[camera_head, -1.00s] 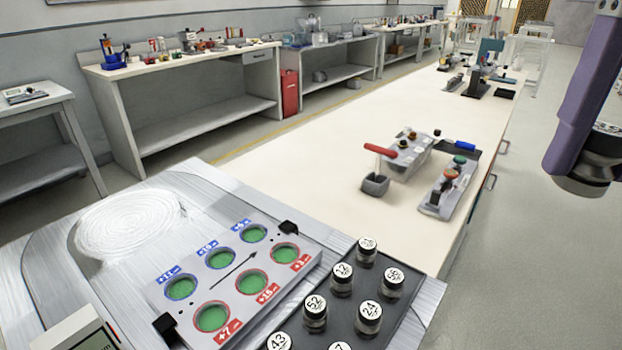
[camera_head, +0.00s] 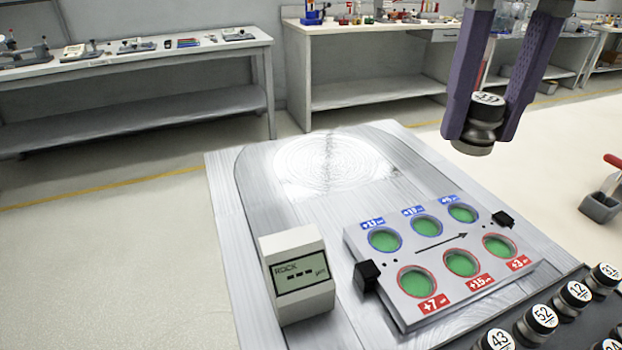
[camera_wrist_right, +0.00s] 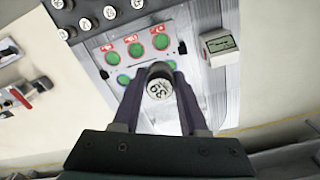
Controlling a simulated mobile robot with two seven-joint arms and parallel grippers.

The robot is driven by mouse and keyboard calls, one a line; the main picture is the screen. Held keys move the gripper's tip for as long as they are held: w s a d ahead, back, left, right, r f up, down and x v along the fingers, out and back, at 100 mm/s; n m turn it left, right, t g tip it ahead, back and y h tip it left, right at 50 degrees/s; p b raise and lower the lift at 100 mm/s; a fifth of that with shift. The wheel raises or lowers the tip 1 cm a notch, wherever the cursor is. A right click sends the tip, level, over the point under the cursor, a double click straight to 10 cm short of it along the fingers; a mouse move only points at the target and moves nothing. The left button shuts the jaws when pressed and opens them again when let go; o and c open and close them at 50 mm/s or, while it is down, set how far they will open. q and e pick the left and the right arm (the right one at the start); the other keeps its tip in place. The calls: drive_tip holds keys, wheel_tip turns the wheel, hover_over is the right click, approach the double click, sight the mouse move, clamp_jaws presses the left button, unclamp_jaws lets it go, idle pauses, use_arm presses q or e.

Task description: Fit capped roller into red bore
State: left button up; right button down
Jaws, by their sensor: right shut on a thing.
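My right gripper (camera_head: 482,130) is shut on a capped roller (camera_head: 486,102) with a white numbered top and a dark waisted body. It holds the roller upright in the air, above and behind the bore plate (camera_head: 440,298). The roller also shows between the fingers in the wrist view (camera_wrist_right: 158,88); its number is hard to read. The plate's front row has red-ringed bores: left (camera_head: 417,282), middle (camera_head: 461,263) and right (camera_head: 499,246), tagged +7, +15 and +3. The back row has blue-ringed bores (camera_head: 384,240). All show green inside. My left gripper is not in view.
A dark rack (camera_head: 490,318) with several capped rollers (camera_head: 535,322) stands at the front right. A display box (camera_head: 298,277) reading ROCK and dashes stands left of the plate. Black clamps (camera_head: 367,274) sit at the plate's ends. The metal surface behind (camera_head: 240,200) is clear.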

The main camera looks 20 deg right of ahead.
sight(416, 286)
drive_tip(key=f+b, duration=0.2)
drive_tip(key=f, duration=0.8)
drive_tip(key=f+b, duration=0.2)
drive_tip(key=f, duration=0.8)
drive_tip(key=shift+w+a, duration=0.15)
drive_tip(key=shift+a, duration=0.05)
drive_tip(key=shift+c, duration=2.2)
unclamp_jaws()
drive_tip(key=shift+f, duration=0.2)
wheel_tip(416, 286, up, 12)
drive_tip(key=p, duration=0.2)
drive_tip(key=shift+r, duration=0.2)
